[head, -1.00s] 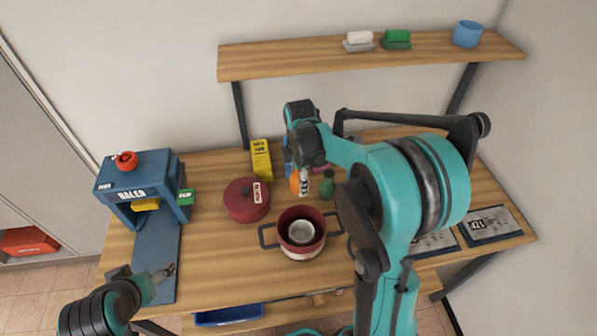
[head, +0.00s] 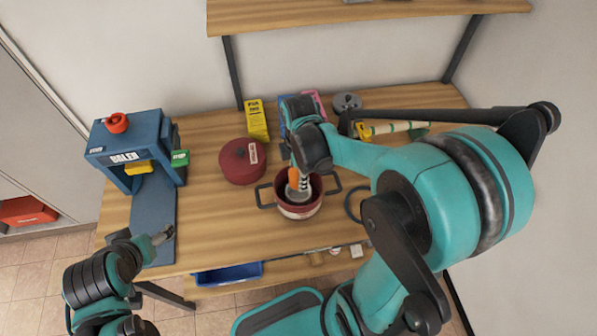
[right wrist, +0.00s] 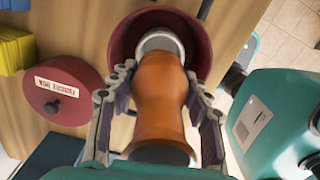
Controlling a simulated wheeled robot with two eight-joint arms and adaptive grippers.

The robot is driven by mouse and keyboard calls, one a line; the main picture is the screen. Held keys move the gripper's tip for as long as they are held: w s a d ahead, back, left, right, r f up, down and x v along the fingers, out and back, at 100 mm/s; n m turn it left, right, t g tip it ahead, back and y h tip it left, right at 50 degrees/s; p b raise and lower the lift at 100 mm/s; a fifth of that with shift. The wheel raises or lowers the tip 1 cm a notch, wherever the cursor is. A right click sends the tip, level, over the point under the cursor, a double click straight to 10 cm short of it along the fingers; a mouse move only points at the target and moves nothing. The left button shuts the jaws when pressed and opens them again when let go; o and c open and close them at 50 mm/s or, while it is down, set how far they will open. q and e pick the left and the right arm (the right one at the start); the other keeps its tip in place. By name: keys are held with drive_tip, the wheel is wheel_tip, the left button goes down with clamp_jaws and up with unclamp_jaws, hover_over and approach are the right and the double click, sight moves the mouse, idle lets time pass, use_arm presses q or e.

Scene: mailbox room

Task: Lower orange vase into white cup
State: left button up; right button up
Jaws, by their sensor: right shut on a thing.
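My right gripper (head: 300,178) is shut on the orange vase (right wrist: 160,95), with a finger on either side of it in the right wrist view. The vase (head: 293,180) is over the red pot in the head view. The white cup (right wrist: 160,42) is inside the red pot, and the vase's far end overlaps it. In the head view the cup (head: 298,197) is mostly hidden by the vase and gripper. I cannot tell whether the vase touches the cup. My left gripper (head: 163,236) is at the table's front left, away from these things; its jaw state is unclear.
The red pot (head: 300,211) has black side handles. A red lid (head: 242,161) lies left of it. A blue baler (head: 128,150) stands at the left, and a yellow box (head: 256,120) at the back. A wooden shelf (head: 290,16) is above the table.

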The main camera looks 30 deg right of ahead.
drive_tip(key=shift+f, duration=0.15)
idle(0.4)
drive_tip(key=b, duration=0.4)
hover_over(299, 198)
drive_tip(key=shift+f, duration=2.25)
drive_tip(key=shift+f+b, duration=0.6)
drive_tip(key=shift+f, duration=0.05)
drive_tip(key=o, duration=1.4)
drive_tip(key=shift+r, duration=0.15)
wheel_tip(299, 198, up, 12)
drive_tip(key=shift+f, duration=0.1)
